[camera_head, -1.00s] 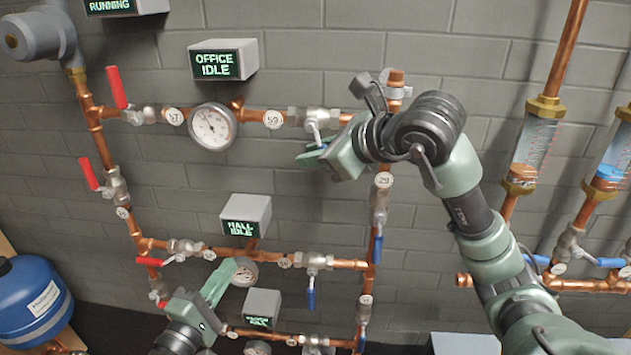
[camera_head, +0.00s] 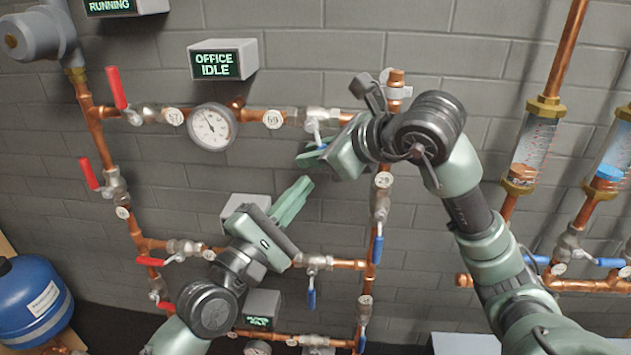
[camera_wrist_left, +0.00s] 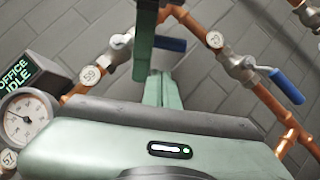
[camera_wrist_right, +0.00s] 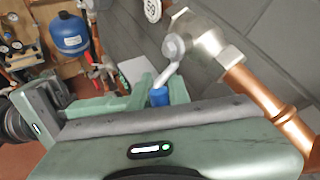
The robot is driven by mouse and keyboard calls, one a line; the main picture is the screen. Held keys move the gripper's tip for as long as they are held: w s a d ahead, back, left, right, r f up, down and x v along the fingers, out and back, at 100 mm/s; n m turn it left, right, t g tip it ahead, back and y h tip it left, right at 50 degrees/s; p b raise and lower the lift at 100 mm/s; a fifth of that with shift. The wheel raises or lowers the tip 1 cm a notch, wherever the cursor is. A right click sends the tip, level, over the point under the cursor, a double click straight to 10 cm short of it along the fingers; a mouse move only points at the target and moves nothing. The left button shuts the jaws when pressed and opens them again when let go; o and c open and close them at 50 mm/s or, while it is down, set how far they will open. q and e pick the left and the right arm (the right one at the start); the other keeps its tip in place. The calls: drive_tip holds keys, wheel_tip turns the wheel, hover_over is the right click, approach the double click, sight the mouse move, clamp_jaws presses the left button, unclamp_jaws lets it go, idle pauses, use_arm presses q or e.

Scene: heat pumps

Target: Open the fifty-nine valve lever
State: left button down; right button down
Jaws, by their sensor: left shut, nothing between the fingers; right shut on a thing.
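The fifty-nine valve (camera_head: 314,115) is on the upper copper pipe, just right of the round 59 tag (camera_head: 273,119). Its lever (camera_head: 317,133) hangs down from the valve body. In the right wrist view the lever (camera_wrist_right: 170,71) is a bent metal handle with a blue grip (camera_wrist_right: 159,97) between my fingers. My right gripper (camera_head: 312,157) is shut on that grip. The fingers hide part of the grip. My left gripper (camera_head: 303,187) is shut and empty, below and apart from the right one. Its closed fingers (camera_wrist_left: 162,86) also show in the left wrist view.
The pressure gauge (camera_head: 212,127) and OFFICE IDLE box (camera_head: 223,60) are left of the valve. A blue lever (camera_head: 378,249) hangs on the vertical pipe at right. A grey box (camera_head: 245,207) is partly behind my left gripper.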

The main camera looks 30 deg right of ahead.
use_arm(q)
drive_tip(key=shift+s+d+r, duration=0.35)
drive_tip(key=shift+d+r, duration=0.15)
drive_tip(key=shift+d, duration=0.15)
drive_tip(key=shift+s+d+r, duration=0.35)
drive_tip(key=shift+d+r, duration=0.1)
drive_tip(key=shift+d, duration=0.15)
